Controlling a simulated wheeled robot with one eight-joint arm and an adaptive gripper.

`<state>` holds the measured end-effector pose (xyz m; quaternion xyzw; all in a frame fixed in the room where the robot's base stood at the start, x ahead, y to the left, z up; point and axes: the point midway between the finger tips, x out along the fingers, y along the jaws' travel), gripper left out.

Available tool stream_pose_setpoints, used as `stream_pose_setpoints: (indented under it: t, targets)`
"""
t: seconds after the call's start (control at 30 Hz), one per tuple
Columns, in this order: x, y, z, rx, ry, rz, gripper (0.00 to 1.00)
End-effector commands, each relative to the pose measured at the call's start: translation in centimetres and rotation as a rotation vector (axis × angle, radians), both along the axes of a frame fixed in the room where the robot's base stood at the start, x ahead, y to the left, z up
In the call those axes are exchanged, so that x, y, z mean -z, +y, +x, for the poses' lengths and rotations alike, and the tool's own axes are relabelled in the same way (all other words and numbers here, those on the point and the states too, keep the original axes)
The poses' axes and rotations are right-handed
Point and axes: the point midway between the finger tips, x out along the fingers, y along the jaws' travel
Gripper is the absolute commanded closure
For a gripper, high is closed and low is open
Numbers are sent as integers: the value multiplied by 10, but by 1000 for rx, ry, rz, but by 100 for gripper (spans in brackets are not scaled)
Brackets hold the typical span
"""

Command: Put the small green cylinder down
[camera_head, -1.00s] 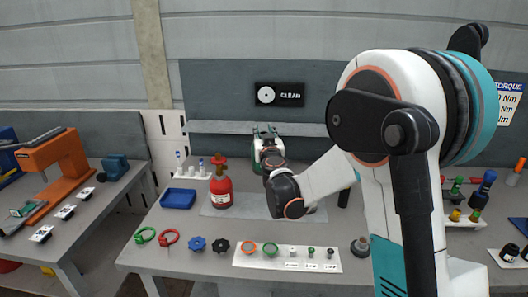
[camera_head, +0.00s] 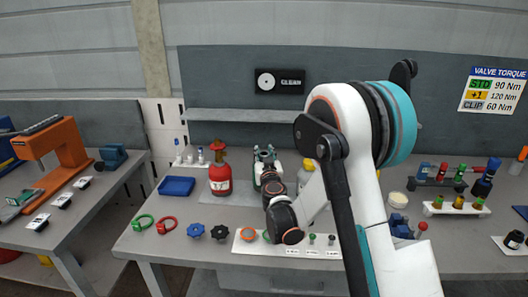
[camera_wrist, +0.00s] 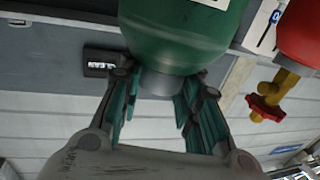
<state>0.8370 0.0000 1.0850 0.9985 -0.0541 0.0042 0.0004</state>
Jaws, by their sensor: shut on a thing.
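The small green cylinder (camera_wrist: 185,30) fills the top middle of the wrist view, its green body and grey neck plain to see. My gripper (camera_wrist: 158,88) has its teal fingers on both sides of the neck, shut on it. The wrist picture is upside down, so the cylinder is upright below the fingers. In the head view my gripper (camera_head: 266,160) is over the back half of the middle table, right of the red cylinder (camera_head: 220,179). My wrist hides most of the green cylinder there. I cannot tell whether its base touches the table.
The red cylinder also shows in the wrist view (camera_wrist: 302,30). A blue tray (camera_head: 177,186) is left of it. Handwheels and rings lie along the front edge, beside a white parts strip (camera_head: 244,246). A rack (camera_head: 455,209) and bottles stand at the right. A shelf is behind.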

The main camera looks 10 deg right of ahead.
Motion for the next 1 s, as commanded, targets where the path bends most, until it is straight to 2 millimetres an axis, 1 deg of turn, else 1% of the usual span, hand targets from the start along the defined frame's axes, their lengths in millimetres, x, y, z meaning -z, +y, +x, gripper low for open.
stream_pose_setpoints:
  t: [0.03,0.1,0.2,0.6,0.63,0.67,0.7,1.0]
  targets:
    - [8,0,0,0,0,0,100]
    - [18,0,1,0,0,0,100]
    - [28,0,0,0,0,0,100]
    - [31,0,0,0,0,0,100]
    - [32,0,0,0,0,0,65]
    - [32,0,0,0,0,0,58]
    - [31,0,0,0,0,0,49]
    - [31,0,0,0,0,0,49]
